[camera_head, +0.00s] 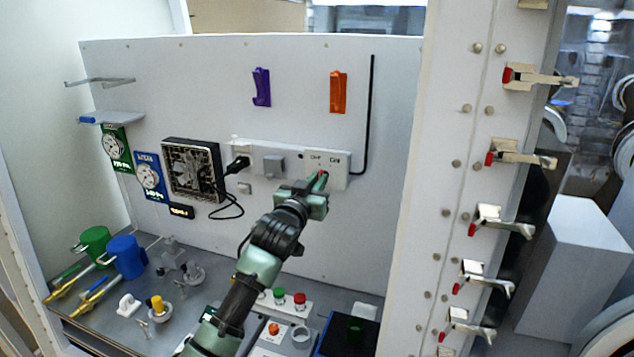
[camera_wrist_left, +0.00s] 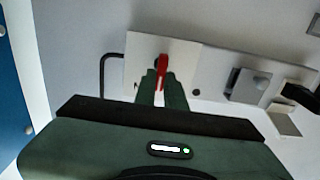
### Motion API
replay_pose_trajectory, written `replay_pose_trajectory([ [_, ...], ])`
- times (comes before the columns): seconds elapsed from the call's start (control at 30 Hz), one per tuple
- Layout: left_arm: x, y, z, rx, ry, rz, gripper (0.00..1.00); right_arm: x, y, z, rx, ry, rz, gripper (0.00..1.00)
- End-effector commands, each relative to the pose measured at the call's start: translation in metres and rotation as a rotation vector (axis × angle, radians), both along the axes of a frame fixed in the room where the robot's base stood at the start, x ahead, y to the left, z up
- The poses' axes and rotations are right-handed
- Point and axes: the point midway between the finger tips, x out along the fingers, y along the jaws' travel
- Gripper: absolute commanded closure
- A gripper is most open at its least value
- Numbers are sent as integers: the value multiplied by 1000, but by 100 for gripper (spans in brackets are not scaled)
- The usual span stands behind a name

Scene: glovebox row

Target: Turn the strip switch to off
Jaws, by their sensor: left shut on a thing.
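The strip switch is a red lever on a white plate (camera_head: 339,166) at the right end of a power strip on the back panel. In the left wrist view the red lever (camera_wrist_left: 162,66) stands between my green fingertips and is roughly upright in that picture. My left gripper (camera_head: 319,184) is shut on the red lever, in front of the lower left part of the plate. Two small labels show on the plate, too small to read surely. The fingers hide part of the lever. My right gripper is not in view.
A grey socket block (camera_head: 273,165) and a black plug (camera_head: 238,164) with a cable sit left of the plate. A black bent rod (camera_head: 371,115) runs beside it. Purple (camera_head: 261,87) and orange (camera_head: 338,92) holders hang above. A white clamp-lined post (camera_head: 455,190) stands at right.

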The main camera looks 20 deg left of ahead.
Motion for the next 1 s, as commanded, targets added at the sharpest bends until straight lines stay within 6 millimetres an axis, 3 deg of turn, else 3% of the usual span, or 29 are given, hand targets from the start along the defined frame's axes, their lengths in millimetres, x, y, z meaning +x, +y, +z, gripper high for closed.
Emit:
replay_pose_trajectory([
  [0.03, 0, 0, 0, -1, 1, 0, 81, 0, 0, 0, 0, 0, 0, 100],
  [0.1, 0, 0, 0, -2, 1, 0, 67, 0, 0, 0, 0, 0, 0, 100],
  [0.47, -3, 0, -1, -3, 0, 0, 67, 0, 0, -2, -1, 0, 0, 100],
  [1.0, -72, 3, -3, -2, 0, 0, 67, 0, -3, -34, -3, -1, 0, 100],
])
